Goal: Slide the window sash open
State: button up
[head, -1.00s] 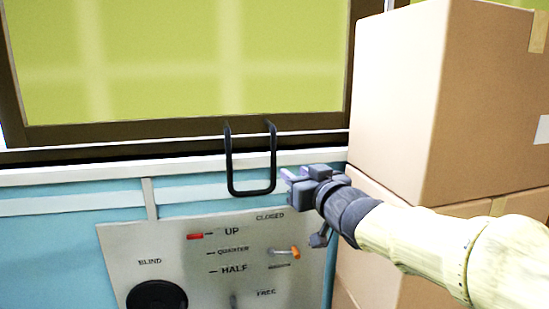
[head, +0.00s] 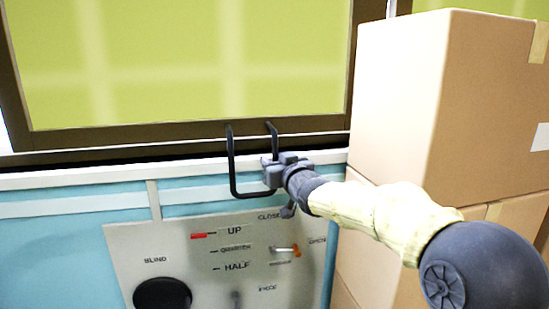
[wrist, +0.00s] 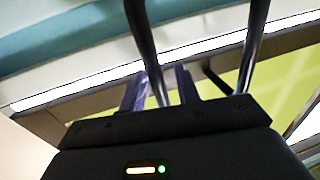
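The window sash (head: 200,129) has a dark brown frame around a yellow-green pane. It stands at the back left in the head view. A black U-shaped handle (head: 232,165) hangs from its bottom rail. My gripper (head: 268,168) is at the handle's right leg, near its lower end. In the wrist view, the fingers of my gripper (wrist: 161,88) are apart, with one black bar of the handle (wrist: 143,40) running between them. A narrow gap shows beside the bar, so the fingers look open around it. The lower right of the handle is partly hidden by my gripper in the head view.
Stacked cardboard boxes (head: 400,110) stand close on the right, beside my arm. Below the white sill (head: 75,178) is a grey control panel (head: 205,270) with a black knob (head: 162,294) and small levers. The space left of the handle is clear.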

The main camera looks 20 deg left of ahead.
jog(key=shift+w, duration=0.15)
grip_shut()
dwell(1.3)
